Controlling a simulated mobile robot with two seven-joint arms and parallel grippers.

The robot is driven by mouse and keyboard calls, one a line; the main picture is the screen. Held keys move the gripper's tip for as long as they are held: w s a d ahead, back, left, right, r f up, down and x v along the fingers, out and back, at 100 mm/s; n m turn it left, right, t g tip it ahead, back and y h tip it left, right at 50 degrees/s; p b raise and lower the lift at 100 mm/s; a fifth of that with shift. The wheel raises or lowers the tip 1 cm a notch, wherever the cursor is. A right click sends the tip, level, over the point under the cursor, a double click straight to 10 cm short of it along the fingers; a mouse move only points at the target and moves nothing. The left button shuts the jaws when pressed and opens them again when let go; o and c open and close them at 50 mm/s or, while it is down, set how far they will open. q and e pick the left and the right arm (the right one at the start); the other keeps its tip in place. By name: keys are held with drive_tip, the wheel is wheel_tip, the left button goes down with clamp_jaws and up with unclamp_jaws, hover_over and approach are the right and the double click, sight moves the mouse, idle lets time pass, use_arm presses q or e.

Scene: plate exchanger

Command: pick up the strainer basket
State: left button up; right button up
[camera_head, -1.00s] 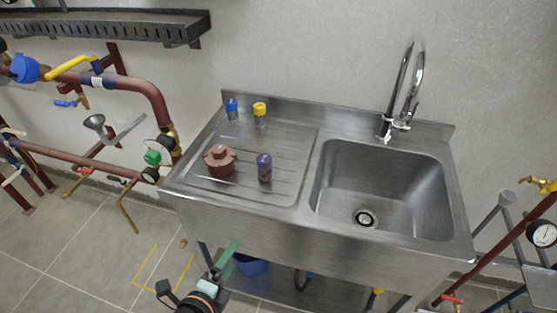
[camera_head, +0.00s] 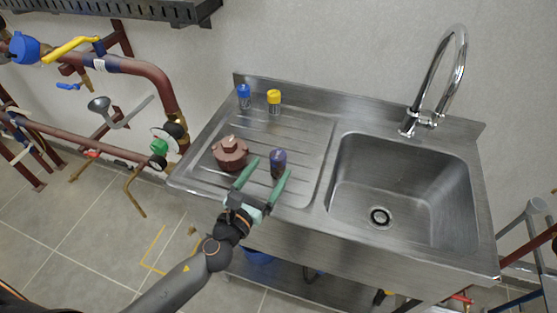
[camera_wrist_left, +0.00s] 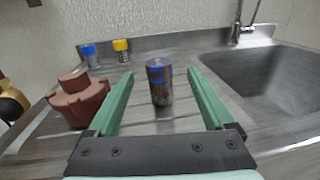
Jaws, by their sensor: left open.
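A small dark cylinder with a blue upper part (camera_head: 278,164), which looks like the strainer basket, stands upright on the ribbed drainboard. It also shows in the left wrist view (camera_wrist_left: 159,84), between the lines of the two green fingers and a little beyond them. My left gripper (camera_head: 268,169) is open and empty, at the front of the drainboard, fingers pointing toward the wall. No contact with the cylinder is visible. A red-brown lobed fitting (camera_head: 230,153) sits just left of the gripper; it also shows in the left wrist view (camera_wrist_left: 78,102). My right gripper is not in view.
A blue-capped jar (camera_head: 244,96) and a yellow-capped jar (camera_head: 274,102) stand at the back of the drainboard. The empty sink basin (camera_head: 400,190) with a tall faucet (camera_head: 447,75) is to the right. Red-brown pipes (camera_head: 140,68) run at the left.

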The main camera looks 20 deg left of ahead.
sight(274, 162)
use_arm(q)
drive_tip(key=shift+w+d, duration=0.2)
drive_tip(key=shift+w, duration=1.3)
drive_tip(key=shift+w+d, duration=0.2)
drive_tip(key=shift+w, duration=1.25)
drive_tip(key=shift+c, duration=0.2)
clamp_jaws()
